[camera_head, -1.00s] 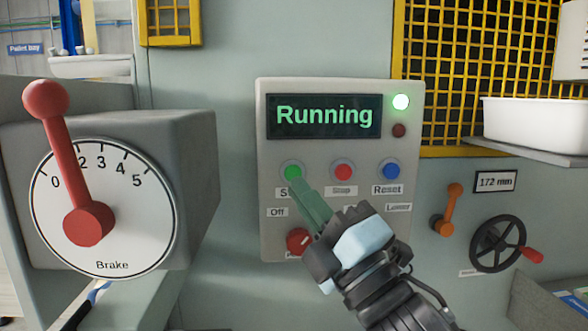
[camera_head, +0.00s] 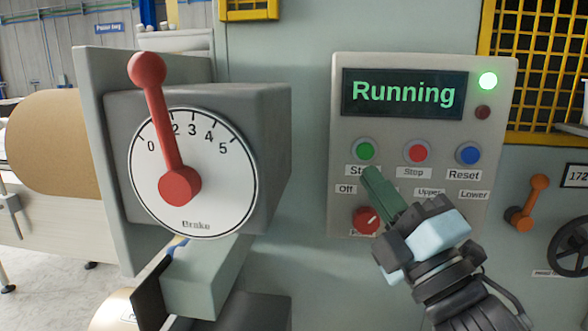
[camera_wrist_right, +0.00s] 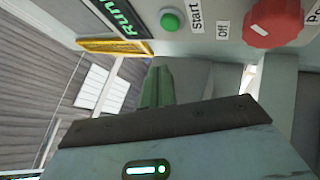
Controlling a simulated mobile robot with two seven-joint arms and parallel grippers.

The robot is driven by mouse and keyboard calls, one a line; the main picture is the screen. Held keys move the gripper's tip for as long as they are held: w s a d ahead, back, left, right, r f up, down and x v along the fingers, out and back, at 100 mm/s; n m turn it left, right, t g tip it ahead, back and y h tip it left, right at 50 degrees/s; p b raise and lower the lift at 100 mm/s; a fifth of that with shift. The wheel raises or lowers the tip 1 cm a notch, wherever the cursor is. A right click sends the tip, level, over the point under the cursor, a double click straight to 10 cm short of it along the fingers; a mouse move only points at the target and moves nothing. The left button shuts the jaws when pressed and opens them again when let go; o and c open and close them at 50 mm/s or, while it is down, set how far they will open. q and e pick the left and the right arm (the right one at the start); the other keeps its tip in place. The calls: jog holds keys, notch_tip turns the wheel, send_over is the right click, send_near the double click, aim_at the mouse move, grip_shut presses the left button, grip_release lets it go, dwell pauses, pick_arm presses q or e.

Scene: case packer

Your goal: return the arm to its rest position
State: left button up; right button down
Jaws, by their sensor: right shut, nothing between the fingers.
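My right gripper (camera_head: 372,178) is shut and empty, its green fingers pointing up and left in front of the control panel (camera_head: 345,215). In the head view its tips appear just below the green Start button (camera_head: 365,150). In the right wrist view the shut fingers (camera_wrist_right: 157,85) show apart from the green button (camera_wrist_right: 170,22). The panel's display (camera_head: 404,93) reads "Running" and a green lamp (camera_head: 488,81) is lit. My left gripper is in no view.
The panel also has a red Stop button (camera_head: 417,152), a blue Reset button (camera_head: 467,153) and a red knob (camera_head: 366,220). A brake box with a red lever (camera_head: 155,100) stands left. An orange handle (camera_head: 528,200) and a dark handwheel (camera_head: 570,245) are at right.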

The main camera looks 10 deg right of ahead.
jog(key=s+d+f+m+g+h+p, duration=0.15)
jog(key=f+m+g, duration=0.35)
jog(key=f, duration=1.1)
jog(key=s+d+f+m+g+h+p, duration=0.1)
jog(key=s+f+m+g+h+p, duration=0.15)
jog(key=f+m, duration=0.9)
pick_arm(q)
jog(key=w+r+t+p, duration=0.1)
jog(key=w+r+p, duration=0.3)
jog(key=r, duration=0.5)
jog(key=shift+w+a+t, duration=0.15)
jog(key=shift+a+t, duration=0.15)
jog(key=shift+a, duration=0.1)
pick_arm(e)
jog(key=s+d+f+m+g+h, duration=0.1)
jog(key=s+f+m+g, duration=0.1)
jog(key=s+f, duration=1)
jog(key=s+d+f+m+g+h, duration=0.1)
jog(key=s+f+g, duration=0.3)
jog(key=s+f, duration=0.9)
jog(key=s+d+m, duration=0.1)
jog(key=s, duration=0.2)
jog(key=shift+f, duration=0.2)
